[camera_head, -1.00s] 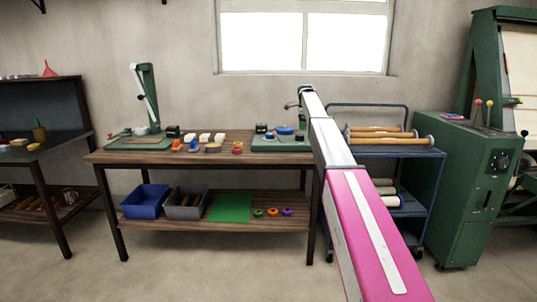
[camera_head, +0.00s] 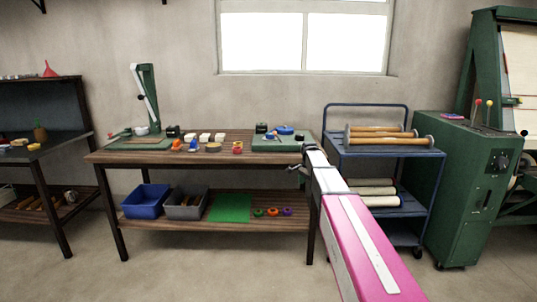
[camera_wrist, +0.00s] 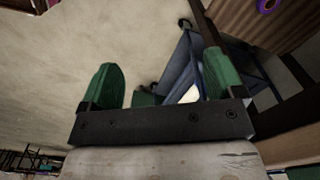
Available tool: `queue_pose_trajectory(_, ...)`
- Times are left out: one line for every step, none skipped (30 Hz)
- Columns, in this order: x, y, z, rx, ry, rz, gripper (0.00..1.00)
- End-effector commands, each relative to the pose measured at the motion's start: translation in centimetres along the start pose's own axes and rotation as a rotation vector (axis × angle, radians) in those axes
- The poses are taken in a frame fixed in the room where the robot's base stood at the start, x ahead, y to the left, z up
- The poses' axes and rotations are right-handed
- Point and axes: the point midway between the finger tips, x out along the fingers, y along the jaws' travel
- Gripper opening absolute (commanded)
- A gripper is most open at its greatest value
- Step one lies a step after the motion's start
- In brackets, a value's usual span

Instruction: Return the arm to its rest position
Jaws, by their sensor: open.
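My gripper (camera_wrist: 160,88) shows in the wrist view as two green fingers held wide apart, with nothing between them. Behind the gap lie the grey floor and part of the blue cart. In the head view my pink and white arm reaches forward from the lower right. Its far end, with my gripper (camera_head: 297,168), is small and dark beside the right end of the wooden workbench (camera_head: 180,157). The fingers are too small to make out there. No cloth is seen in the gripper.
A blue cart (camera_head: 375,151) with wooden rollers stands right of my arm, close to it. A green machine (camera_head: 465,180) stands further right. The bench holds small tools on top and bins (camera_head: 146,200) below. A dark table (camera_head: 50,145) is at left. The floor in front is free.

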Motion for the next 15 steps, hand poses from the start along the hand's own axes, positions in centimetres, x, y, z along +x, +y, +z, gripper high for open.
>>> queue_pose_trajectory(2.2,3.7,2.0,-0.074,-0.002,0.004,0.87)
queue_pose_trajectory(3.3,5.1,2.8,-0.124,-0.002,0.003,0.87)
queue_pose_trajectory(4.7,7.1,3.9,-0.191,-0.002,0.003,0.87)
queue_pose_trajectory(5.8,8.5,4.7,-0.241,-0.002,0.003,0.87)
queue_pose_trajectory(6.8,10.0,5.5,-0.293,-0.003,0.003,0.87)
queue_pose_trajectory(8.0,12.1,6.6,-0.361,-0.003,0.003,0.87)
queue_pose_trajectory(8.9,13.6,7.5,-0.413,-0.002,0.003,0.87)
queue_pose_trajectory(9.8,15.1,8.3,-0.464,-0.002,0.002,0.87)
queue_pose_trajectory(10.8,17.2,9.5,-0.534,-0.002,0.002,0.87)
queue_pose_trajectory(11.6,18.8,10.3,-0.586,-0.003,0.002,0.87)
queue_pose_trajectory(12.2,20.3,11.2,-0.638,-0.002,0.002,0.87)
queue_pose_trajectory(13.0,22.2,12.2,-0.704,-0.002,0.002,0.87)
queue_pose_trajectory(13.5,23.6,13.0,-0.751,-0.001,0.001,0.87)
queue_pose_trajectory(14.0,24.9,13.7,-0.796,-0.001,0.001,0.87)
queue_pose_trajectory(14.5,26.4,14.5,-0.852,-0.001,0.000,0.87)
